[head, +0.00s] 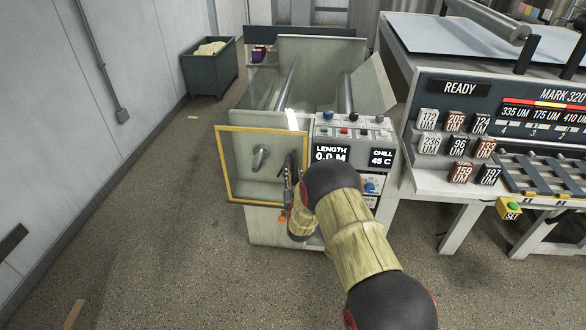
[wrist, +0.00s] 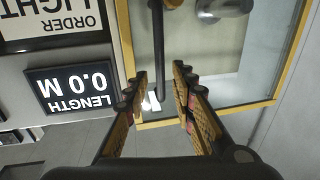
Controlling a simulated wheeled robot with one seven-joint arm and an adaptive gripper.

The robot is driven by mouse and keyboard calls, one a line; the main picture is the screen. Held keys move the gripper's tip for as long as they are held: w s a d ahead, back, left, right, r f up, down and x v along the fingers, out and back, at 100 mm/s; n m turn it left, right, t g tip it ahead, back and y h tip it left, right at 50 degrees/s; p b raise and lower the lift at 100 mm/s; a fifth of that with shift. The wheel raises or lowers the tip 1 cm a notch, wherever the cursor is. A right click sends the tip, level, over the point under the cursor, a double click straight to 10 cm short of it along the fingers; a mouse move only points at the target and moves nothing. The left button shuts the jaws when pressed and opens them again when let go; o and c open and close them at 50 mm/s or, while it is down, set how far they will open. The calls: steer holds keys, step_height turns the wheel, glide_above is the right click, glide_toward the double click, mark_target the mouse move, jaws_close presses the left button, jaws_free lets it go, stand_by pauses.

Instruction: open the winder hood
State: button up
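The winder hood (head: 222,165) is a clear panel with a yellow frame on the front of the winder; it looks closed. It also shows in the wrist view (wrist: 220,60), upside down. A dark bar handle (wrist: 158,50) stands off the panel near its side by the length display. My gripper (head: 288,190) is at the hood's right side in the head view, partly hidden by my arm. In the wrist view my gripper (wrist: 161,75) is open, its fingertips on either side of the bar's line with gaps showing. I cannot tell whether they touch the hood.
The control panel with the length display (head: 332,154) sits just right of the hood. A coating machine (head: 450,90) with labelled blocks stands further right. A grey bin (head: 210,75) stands by the left wall.

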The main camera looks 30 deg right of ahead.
mark_target(293, 167)
steer(key=shift+b+x, duration=0.4)
steer(key=shift+x, duration=1.7)
jaws_close()
